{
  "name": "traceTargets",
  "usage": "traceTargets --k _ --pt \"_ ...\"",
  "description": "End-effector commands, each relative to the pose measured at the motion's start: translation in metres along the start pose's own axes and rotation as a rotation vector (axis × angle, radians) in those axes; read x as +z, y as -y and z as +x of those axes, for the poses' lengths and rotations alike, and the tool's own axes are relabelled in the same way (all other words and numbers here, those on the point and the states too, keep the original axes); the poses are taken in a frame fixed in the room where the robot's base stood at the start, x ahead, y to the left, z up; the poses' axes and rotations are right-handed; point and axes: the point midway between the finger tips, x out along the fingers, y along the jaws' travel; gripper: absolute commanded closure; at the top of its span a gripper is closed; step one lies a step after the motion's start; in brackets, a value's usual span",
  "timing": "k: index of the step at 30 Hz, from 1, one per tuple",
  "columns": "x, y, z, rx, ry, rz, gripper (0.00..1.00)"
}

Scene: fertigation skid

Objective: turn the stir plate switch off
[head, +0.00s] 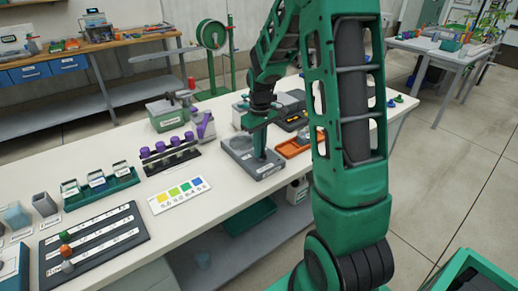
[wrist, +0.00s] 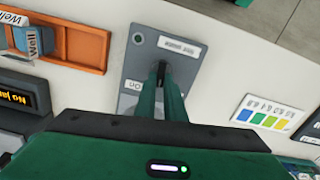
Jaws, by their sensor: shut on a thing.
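The grey stir plate (head: 240,148) stands on the white bench, below my arm in the head view. In the wrist view its control face (wrist: 187,75) shows a small white label that appears upside down, a round dark spot, and a white marking beside my fingers. My gripper (wrist: 161,68) points down onto this face with its fingers close together, shut on the small dark stir plate switch. The fingers hide most of the switch, so I cannot tell its position. In the head view my gripper (head: 262,156) is at the plate's front part.
An orange tray (head: 292,149) lies right of the plate. A color card (head: 180,194) and a black rack with purple-capped vials (head: 168,155) are to its left. A purple-and-grey device (head: 203,124) stands behind left. The bench's front edge is close.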

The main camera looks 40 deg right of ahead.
Motion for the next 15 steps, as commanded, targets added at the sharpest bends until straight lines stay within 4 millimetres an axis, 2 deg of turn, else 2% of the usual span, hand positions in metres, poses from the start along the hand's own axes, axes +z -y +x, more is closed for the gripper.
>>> traceTargets --k 15 --pt "-0.0018 0.0042 -0.0015 0.003 -0.006 -0.456 1.0"
